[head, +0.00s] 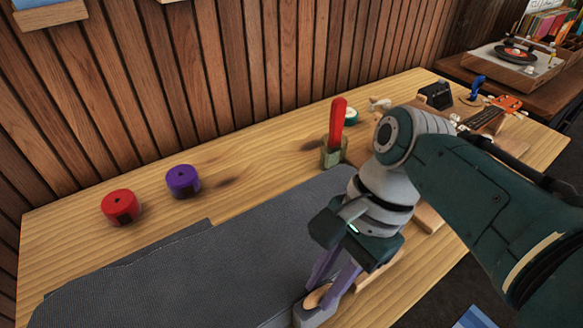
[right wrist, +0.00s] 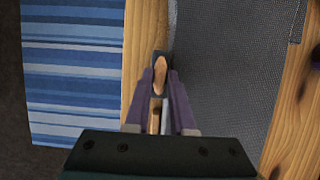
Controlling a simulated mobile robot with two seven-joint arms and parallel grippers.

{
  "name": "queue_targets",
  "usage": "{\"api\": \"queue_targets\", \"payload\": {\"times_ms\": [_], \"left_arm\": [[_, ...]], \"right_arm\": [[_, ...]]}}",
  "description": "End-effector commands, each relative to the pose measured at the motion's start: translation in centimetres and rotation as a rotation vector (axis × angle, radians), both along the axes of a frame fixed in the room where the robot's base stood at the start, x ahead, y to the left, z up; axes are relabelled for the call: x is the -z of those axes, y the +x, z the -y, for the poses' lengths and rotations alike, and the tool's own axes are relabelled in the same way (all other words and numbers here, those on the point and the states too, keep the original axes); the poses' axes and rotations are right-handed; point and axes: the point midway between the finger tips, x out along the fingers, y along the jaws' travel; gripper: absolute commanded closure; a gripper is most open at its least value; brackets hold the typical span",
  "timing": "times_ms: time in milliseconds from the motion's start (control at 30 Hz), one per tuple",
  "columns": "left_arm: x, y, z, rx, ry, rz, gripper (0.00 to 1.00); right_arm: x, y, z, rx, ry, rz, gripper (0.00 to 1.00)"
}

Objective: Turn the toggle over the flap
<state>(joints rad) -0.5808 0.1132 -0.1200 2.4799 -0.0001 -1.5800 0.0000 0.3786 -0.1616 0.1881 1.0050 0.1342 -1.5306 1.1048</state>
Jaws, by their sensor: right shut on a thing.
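The toggle (head: 317,296) is a small tan wooden piece at the bottom of the head view, near the table's front edge. In the right wrist view the toggle (right wrist: 159,78) stands upright in the picture, between the purple fingertips. My right gripper (head: 321,298) is shut on it. A grey block (head: 313,319) sits under the toggle, partly cut off by the picture's edge. I cannot make out the flap for certain; the gripper and fingers cover much of this spot. My left gripper is not in view.
A grey mat (head: 190,270) covers much of the wooden table (head: 75,215). A red roll (head: 120,207) and a purple roll (head: 183,181) stand behind it. A red-handled tool stands in a green holder (head: 333,152). A blue striped cloth (right wrist: 72,80) lies beyond the table edge.

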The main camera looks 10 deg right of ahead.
Motion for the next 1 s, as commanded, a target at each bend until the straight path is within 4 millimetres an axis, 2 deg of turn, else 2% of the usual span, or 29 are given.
{"api": "queue_targets", "payload": {"times_ms": [367,1000], "left_arm": [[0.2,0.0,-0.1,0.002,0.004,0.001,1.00],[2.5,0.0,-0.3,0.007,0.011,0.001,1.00]], "right_arm": [[0.0,0.1,0.0,-0.121,0.000,-0.002,1.00],[0.2,0.5,-0.4,-0.701,-0.001,-0.001,1.00]]}}
